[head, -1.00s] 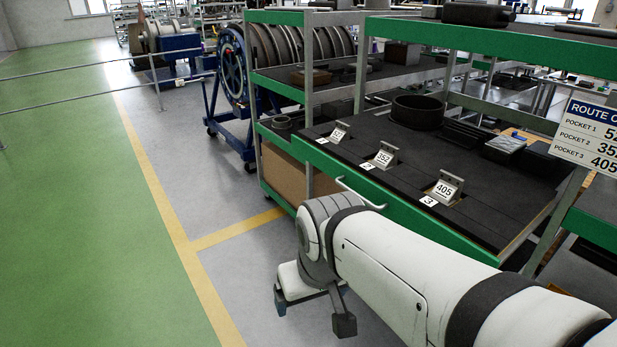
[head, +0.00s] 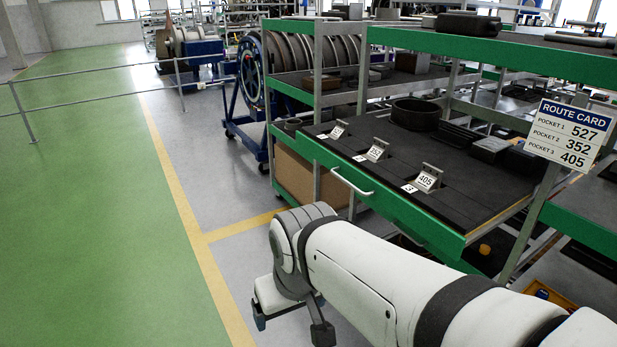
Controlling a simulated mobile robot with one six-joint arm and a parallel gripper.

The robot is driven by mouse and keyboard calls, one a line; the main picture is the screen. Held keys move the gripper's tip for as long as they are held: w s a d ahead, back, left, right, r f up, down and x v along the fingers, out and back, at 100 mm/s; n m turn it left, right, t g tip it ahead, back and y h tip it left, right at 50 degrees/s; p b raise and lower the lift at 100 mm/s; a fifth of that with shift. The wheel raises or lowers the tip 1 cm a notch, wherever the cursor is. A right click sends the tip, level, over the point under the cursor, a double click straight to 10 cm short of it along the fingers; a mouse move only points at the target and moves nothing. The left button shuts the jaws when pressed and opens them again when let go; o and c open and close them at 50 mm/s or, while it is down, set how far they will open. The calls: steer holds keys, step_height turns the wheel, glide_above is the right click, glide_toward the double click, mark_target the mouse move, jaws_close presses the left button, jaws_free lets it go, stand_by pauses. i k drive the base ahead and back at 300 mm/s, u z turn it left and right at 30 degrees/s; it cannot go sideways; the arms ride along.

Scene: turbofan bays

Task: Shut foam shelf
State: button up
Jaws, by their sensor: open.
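The foam shelf (head: 440,198) is a dark foam-topped tray with a green front edge and a pale bar handle (head: 351,182). It appears to stick out from the rack. Three metal brackets with number tags sit in its foam: a left one (head: 338,130) whose number is too small to read, a middle one (head: 376,150) marked 352 and a right one (head: 428,178) marked 405. My gripper (head: 290,324) is open and empty, low over the floor, in front of and below the handle, apart from the shelf. My arm hides part of the rack's lower area.
A dark ring (head: 416,113) and several dark blocks rest toward the shelf's back. The route card (head: 569,135) lists 527, 352 and 405 at the right. A blue engine stand (head: 246,95) stands behind the rack. The green floor (head: 95,200) at left is open, with a railing (head: 95,90) beyond.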

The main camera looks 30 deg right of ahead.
mark_target(486, 180)
steer(key=u, duration=0.15)
steer(key=k, duration=0.25)
steer(key=z, duration=1.05)
steer(key=i, duration=1)
steer(key=u, duration=1.05)
steer(key=k, duration=0.8)
steer(key=z, duration=0.5)
steer(key=i, duration=0.95)
